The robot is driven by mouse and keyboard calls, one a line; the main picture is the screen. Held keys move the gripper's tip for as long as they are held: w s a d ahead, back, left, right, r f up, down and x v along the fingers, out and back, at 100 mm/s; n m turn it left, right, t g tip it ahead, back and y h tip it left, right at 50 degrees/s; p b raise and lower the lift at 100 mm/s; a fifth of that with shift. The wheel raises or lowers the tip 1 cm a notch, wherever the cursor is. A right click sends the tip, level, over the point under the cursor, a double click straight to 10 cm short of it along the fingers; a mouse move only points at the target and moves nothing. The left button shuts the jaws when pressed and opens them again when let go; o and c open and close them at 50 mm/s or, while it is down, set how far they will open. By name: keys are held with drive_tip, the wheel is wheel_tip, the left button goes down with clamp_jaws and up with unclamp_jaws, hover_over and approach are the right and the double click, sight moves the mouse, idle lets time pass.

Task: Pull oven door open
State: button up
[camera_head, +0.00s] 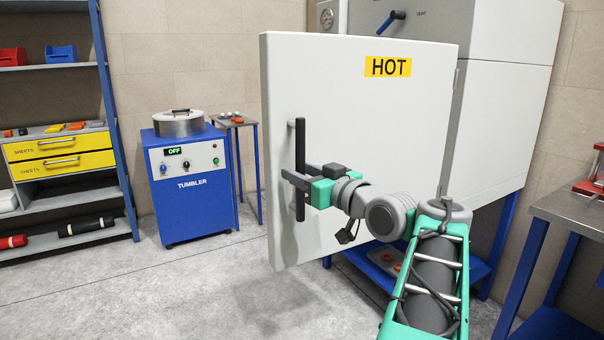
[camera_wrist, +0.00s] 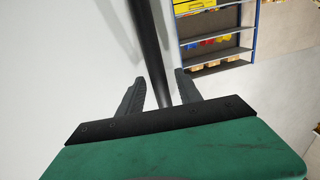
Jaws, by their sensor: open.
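The oven door (camera_head: 365,150) is a large white panel with a yellow "HOT" label, swung well out from the white oven (camera_head: 506,115) on its right-hand side. A black vertical bar handle (camera_head: 300,150) stands off the door near its left edge. My gripper (camera_head: 292,179) is at the lower half of the handle. In the wrist view its two dark fingers (camera_wrist: 157,92) are apart, with the handle (camera_wrist: 150,50) running between them. I cannot tell whether either finger touches the handle. The door's white face (camera_wrist: 65,65) fills the left of the wrist view.
A blue tumbler (camera_head: 190,185) with a metal pot on top stands left of the door. A shelf rack with yellow drawers (camera_head: 62,158) is at far left. A steel table (camera_head: 570,208) stands at the right. The floor (camera_head: 180,290) at front left is clear.

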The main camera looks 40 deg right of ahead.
drive_tip(key=s, duration=0.8)
drive_tip(key=shift+d, duration=0.2)
